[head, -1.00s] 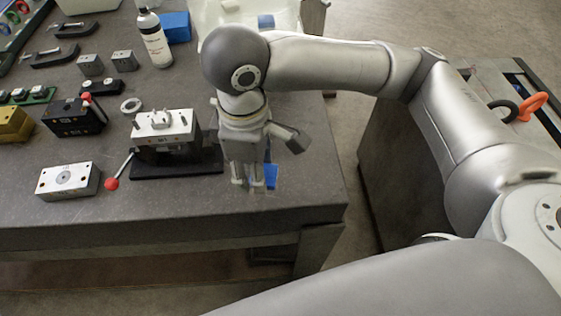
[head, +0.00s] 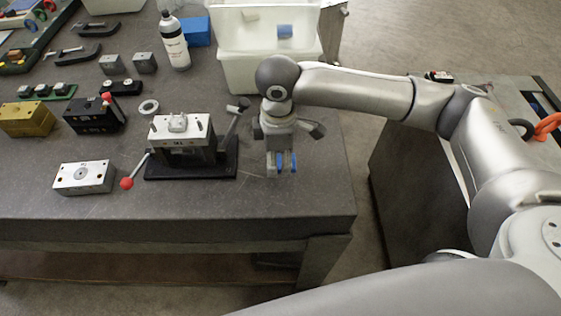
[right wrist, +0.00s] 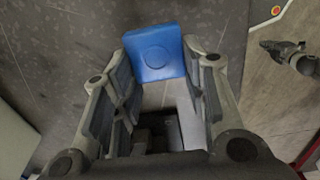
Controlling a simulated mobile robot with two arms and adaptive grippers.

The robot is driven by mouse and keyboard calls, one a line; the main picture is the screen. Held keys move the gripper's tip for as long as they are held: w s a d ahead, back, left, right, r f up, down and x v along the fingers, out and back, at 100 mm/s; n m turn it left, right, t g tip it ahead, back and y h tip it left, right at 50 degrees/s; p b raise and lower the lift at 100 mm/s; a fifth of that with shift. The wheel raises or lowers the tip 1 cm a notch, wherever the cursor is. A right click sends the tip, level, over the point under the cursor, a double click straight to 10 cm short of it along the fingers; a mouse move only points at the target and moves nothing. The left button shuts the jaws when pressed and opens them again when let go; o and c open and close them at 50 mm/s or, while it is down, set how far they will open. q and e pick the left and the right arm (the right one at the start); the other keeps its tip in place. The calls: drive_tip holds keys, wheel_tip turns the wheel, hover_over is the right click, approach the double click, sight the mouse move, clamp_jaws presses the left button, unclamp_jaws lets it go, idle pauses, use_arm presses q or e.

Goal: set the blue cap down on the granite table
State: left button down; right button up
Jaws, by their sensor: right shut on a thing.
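My right gripper (head: 281,172) is over the front right part of the granite table (head: 230,208), right of the vise-like fixture. It is shut on the blue cap (head: 293,160), whose blue shows between and beside the fingers. In the right wrist view the blue cap (right wrist: 155,52) is a square block with a faint round mark, held between the fingertips (right wrist: 160,62). The grey speckled table top lies behind it. I cannot tell whether the cap touches the table. My left gripper is not in view.
The fixture (head: 182,140) with a red-knobbed lever stands left of my gripper, its other handle reaching towards it. A drilled steel block (head: 84,177) lies farther left. White bins (head: 262,68) stand behind. The table front right is clear up to its edge.

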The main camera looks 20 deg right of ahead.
sight(280, 158)
drive_tip(key=shift+w+d+f, duration=0.15)
drive_tip(key=shift+f, duration=0.15)
drive_tip(key=f, duration=0.2)
drive_tip(key=f+p, duration=0.1)
drive_tip(key=shift+w+d, duration=0.2)
drive_tip(key=shift+w, duration=0.05)
drive_tip(key=shift+f, duration=0.4)
drive_tip(key=shift+f, duration=0.1)
drive_tip(key=o, duration=1)
wheel_tip(280, 158, up, 11)
drive_tip(key=shift+b, duration=0.8)
drive_tip(key=shift+r, duration=0.65)
